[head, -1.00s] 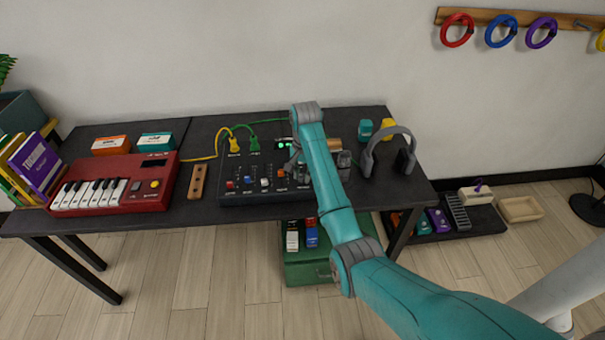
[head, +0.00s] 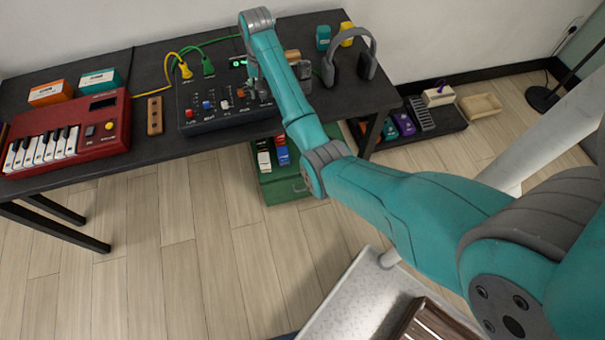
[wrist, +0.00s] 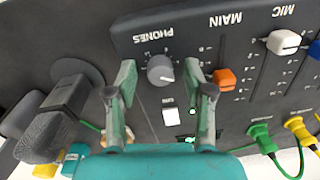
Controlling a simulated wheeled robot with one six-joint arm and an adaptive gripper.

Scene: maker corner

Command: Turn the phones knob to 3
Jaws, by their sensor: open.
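The mixer (head: 222,118) is a dark panel on the desk. Its phones knob (wrist: 160,70) is round and grey with a white pointer line, beside the upside-down word PHONES in the wrist view. The line points to the lower right there; the small scale numbers are too small to read surely. My gripper (wrist: 159,74) is open, with one finger on each side of the knob and visible gaps to it. In the head view my arm hides the knob.
An orange fader (wrist: 225,77), a white button (wrist: 171,116) and green (wrist: 260,132) and yellow (wrist: 296,124) plugs are near the knob. Grey headphones (head: 350,60) stand right of the mixer. A red keyboard (head: 70,135) and a wooden block (head: 154,115) lie left.

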